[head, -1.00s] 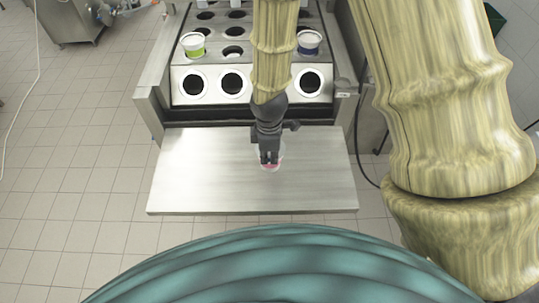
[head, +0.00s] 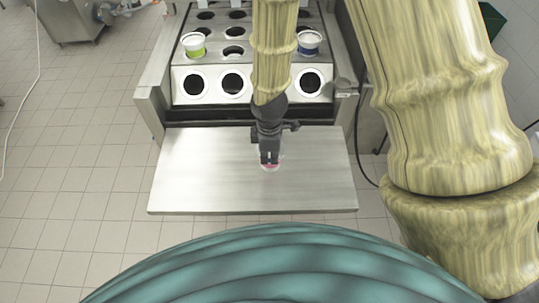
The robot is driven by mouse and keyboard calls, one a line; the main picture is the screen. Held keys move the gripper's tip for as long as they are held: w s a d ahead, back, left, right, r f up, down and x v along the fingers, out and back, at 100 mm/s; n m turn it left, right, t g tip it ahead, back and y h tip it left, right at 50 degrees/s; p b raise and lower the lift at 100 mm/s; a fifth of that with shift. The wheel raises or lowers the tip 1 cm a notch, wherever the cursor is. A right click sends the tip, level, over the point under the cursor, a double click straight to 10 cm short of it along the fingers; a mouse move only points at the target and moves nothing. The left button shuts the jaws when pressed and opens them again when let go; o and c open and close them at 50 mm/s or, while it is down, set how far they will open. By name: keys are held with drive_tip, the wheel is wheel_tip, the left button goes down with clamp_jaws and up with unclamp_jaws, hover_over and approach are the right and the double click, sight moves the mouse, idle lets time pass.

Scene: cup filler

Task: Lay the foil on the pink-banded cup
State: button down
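The foil cannot be made out. The gap between the fingertips is too small and covered to tell whether they are open or shut.
A cup with a green band (head: 193,45) and a cup with a blue band (head: 309,43) sit in holes of the machine's plate behind the shelf. Several other holes (head: 232,83) are empty.

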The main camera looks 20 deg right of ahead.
drive_tip(key=c, duration=1.6)
unclamp_jaws()
drive_tip(key=shift+o, duration=0.2)
drive_tip(key=shift+r, duration=0.1)
wheel_tip(320, 180, up, 12)
